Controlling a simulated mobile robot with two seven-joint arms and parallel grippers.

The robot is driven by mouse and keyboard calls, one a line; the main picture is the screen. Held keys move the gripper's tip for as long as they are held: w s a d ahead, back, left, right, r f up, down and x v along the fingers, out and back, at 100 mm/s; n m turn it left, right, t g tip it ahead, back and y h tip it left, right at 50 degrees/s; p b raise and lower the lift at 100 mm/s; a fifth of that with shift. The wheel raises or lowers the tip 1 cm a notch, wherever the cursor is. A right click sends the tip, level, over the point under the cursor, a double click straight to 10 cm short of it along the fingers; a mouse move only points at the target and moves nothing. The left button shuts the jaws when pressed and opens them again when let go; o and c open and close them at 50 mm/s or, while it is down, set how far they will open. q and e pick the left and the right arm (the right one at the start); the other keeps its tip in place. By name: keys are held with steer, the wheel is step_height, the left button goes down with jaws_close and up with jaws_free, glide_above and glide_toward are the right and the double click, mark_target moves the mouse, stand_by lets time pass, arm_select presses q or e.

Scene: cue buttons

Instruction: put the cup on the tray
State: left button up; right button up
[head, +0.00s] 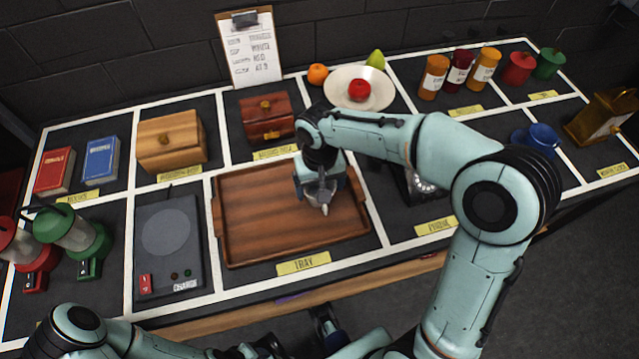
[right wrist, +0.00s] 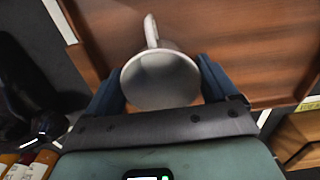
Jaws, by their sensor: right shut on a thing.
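My right gripper (head: 323,200) is over the right half of the brown wooden tray (head: 255,232). It is shut on a pale grey-white cup (right wrist: 160,80), which sits between the blue fingers in the right wrist view, its handle pointing up in the picture. In the head view the gripper hides most of the cup; only a small pale part shows. The tray's wood lies behind the cup in the right wrist view. I cannot tell whether the cup touches it. My left arm is at the bottom edge of the head view; its gripper (head: 328,326) is partly cut off and its opening is unclear.
The tray's left part is bare inside a raised rim. A blue cup (head: 541,137) stands farther right.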

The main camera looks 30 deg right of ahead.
steer(key=shift+f, duration=0.15)
steer(key=o, duration=0.9)
step_height(320, 180, up, 12)
steer(key=p, duration=0.2)
steer(key=shift+r, duration=0.2)
